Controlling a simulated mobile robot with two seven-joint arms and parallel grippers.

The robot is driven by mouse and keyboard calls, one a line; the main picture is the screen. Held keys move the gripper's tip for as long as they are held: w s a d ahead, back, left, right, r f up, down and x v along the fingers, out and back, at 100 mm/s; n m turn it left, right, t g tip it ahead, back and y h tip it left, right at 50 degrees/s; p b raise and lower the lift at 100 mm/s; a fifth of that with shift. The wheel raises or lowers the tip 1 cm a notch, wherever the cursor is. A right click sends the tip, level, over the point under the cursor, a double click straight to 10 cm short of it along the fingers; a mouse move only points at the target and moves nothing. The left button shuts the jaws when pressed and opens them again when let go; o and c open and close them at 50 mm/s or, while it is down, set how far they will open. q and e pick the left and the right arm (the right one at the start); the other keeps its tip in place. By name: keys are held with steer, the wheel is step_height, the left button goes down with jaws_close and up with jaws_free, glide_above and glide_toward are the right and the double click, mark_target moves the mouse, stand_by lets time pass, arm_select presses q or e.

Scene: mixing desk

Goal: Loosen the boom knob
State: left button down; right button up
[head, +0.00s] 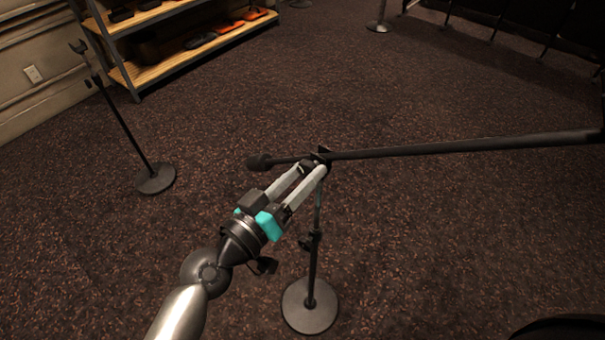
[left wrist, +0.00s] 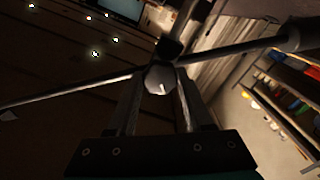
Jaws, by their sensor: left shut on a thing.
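A microphone stand has a round base (head: 310,306) on the carpet and an upright pole (head: 315,225). Its long black boom (head: 450,147) runs to the right edge, with a thick short end (head: 258,162) at left. The boom also crosses the left wrist view (left wrist: 75,92). My left gripper (head: 318,164) reaches the joint on top of the pole. In the left wrist view the boom knob (left wrist: 160,79) is a pale faceted piece between the fingertips, which are shut on it. In the head view the fingers mostly hide the knob. My right gripper is not in view.
Another stand with a round base (head: 156,179) is at left. A shelf unit (head: 185,50) with orange and dark items stands against the back left wall. Dark folded furniture (head: 500,30) is at the back right. The carpet around the boom stand is mostly clear.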

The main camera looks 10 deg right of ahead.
arm_select(q)
steer(key=n, duration=0.4)
steer(key=shift+n, duration=0.4)
steer(key=shift+n+p, duration=0.35)
steer(key=shift+n, duration=1.95)
steer(key=shift+c, duration=1.5)
jaws_free()
